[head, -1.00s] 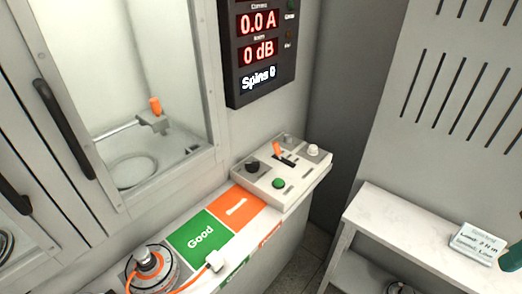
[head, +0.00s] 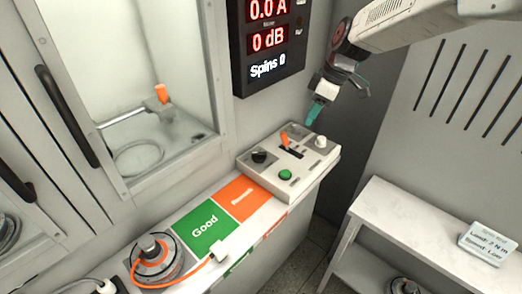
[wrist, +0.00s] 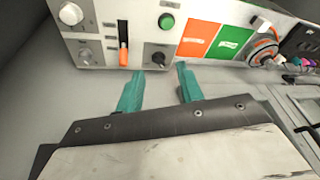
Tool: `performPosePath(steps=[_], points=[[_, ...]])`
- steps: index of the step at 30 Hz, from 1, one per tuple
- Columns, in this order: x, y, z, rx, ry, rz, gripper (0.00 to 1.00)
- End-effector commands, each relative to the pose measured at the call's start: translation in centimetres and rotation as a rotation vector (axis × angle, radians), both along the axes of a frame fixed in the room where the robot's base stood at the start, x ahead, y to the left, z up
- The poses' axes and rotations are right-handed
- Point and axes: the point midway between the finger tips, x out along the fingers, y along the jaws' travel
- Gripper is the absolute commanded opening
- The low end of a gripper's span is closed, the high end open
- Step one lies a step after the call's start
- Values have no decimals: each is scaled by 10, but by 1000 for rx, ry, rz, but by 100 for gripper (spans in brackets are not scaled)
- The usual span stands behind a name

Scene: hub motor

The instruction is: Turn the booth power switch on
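A pale control box (head: 272,178) stands on the ledge beneath the display. It carries an orange lever (head: 284,139) in a dark slot, a black knob (head: 259,156), a green button (head: 285,174) and a white knob (head: 320,141). I cannot read which control is labelled booth power. My gripper (head: 317,112) is above the box's back right corner, apart from it. In the wrist view its teal fingers (wrist: 160,90) are spread and empty. The black knob (wrist: 158,58) shows just beyond the gap, with the orange lever (wrist: 123,50) to its left.
The dark display (head: 268,40) reads 0.0 A, 0 dB and Spins 0. Green Good (head: 204,222) and orange (head: 243,196) pads lie left of the box, then a round motor (head: 152,258) with an orange cable. A glass-fronted booth stands behind. A white shelf (head: 405,226) is at right.

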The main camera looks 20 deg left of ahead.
Motion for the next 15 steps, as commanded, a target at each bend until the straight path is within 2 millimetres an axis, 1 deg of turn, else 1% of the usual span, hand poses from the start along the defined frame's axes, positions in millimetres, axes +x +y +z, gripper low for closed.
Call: performPosePath(steps=[1,3,6,9,12,15], points=[[7,27,-25,12,-2,71,37],[13,57,-50,33,-17,160,37],[18,91,-80,58,-35,261,37],[19,112,-101,75,-47,327,37],[18,124,-114,84,-54,363,37],[17,130,-124,88,-56,375,37]])
